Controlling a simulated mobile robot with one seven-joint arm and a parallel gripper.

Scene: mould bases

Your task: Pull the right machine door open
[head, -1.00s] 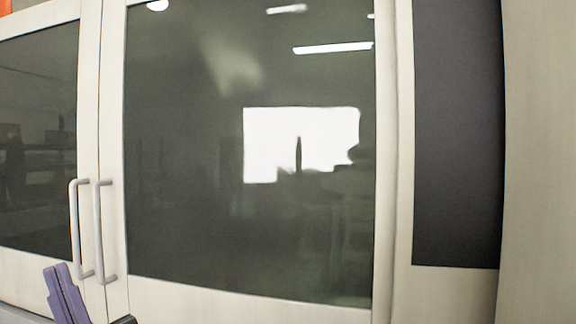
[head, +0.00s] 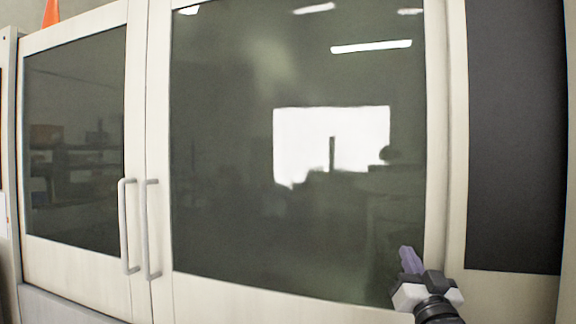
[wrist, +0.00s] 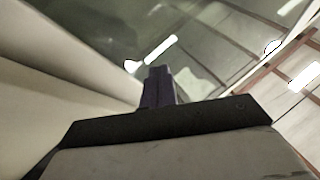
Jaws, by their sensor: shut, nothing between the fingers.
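The right machine door (head: 300,290) is a cream frame around a large dark window. It looks closed, level with the left door (head: 85,260). Its grey bar handle (head: 152,230) stands upright at its left edge, beside the left door's matching handle (head: 127,226). My gripper (head: 408,258) is in front of the lower right part of the right door, well to the right of the handles. Its purple fingers are together and hold nothing. In the wrist view the shut fingers (wrist: 159,85) point towards reflective glass, and no handle shows there.
A dark panel (head: 515,140) is set in the cream machine front right of the door. An orange cone-shaped object (head: 51,13) sits on top at the far left. The window reflects bright lights and a room. The space before the handles is clear.

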